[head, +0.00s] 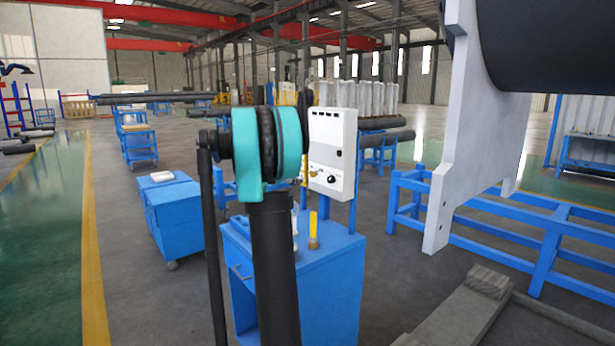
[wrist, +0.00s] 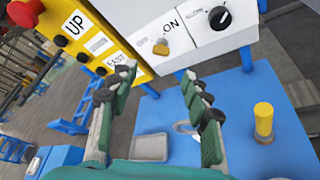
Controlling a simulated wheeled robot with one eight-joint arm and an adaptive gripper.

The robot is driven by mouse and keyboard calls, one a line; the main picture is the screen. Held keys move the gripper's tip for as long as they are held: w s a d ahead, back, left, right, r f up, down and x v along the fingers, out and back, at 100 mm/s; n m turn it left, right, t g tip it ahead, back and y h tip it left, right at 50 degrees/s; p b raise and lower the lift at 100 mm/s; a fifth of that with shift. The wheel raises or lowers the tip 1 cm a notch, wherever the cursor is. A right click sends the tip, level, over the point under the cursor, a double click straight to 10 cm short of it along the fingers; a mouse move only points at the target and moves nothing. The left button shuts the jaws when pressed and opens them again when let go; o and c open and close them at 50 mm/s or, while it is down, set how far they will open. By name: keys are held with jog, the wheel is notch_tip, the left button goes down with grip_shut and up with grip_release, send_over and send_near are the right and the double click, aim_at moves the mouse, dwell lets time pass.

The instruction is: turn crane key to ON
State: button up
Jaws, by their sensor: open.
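The white control box (head: 332,150) stands on a post by the blue cabinet. Its brass-yellow crane key (wrist: 160,47) sits on the front panel, just below the ON label (wrist: 172,25) in the wrist view; the key also shows small in the head view (head: 316,172). I cannot tell the key's exact angle. A black knob (wrist: 220,18) is to its right. My gripper (wrist: 157,78) is open, with its green fingers spread and nothing between them. Its tips lie below the key in the picture, apparently short of it. My arm hides the gripper in the head view.
A yellow pendant (wrist: 85,45) with a red button (wrist: 25,12) and UP and EAST labels is left of the box. Below are the blue cabinet top (wrist: 235,150), a yellow cylinder (wrist: 263,120) and a grey tray (wrist: 150,147). A blue cart (head: 178,220) stands left.

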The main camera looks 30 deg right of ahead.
aim_at(310, 174)
jog(key=x, duration=1)
jog(key=shift+s, duration=0.15)
grip_shut()
